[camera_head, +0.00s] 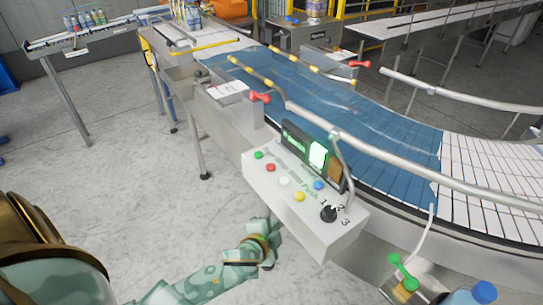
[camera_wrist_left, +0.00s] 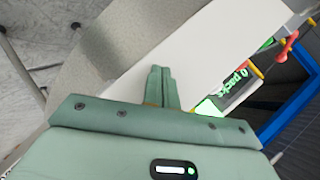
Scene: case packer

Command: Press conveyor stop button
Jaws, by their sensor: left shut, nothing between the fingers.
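The white control box (camera_head: 300,205) stands beside the conveyor. Its sloped top carries a green button (camera_head: 258,155), a red button (camera_head: 270,168), a white button (camera_head: 284,182), a yellow button (camera_head: 299,197), a blue button (camera_head: 318,185) and a black knob (camera_head: 328,213). Most labels are too small to read. My left gripper (camera_head: 264,226) is in front of and below the box, apart from the buttons. My right gripper is not in view.
A lit screen (camera_head: 318,154) stands behind the buttons. A curved conveyor (camera_head: 390,140) with a metal rail runs behind the box. Red handles (camera_head: 260,97) and a green handle (camera_head: 402,271) stick out nearby. The floor left of the box is clear.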

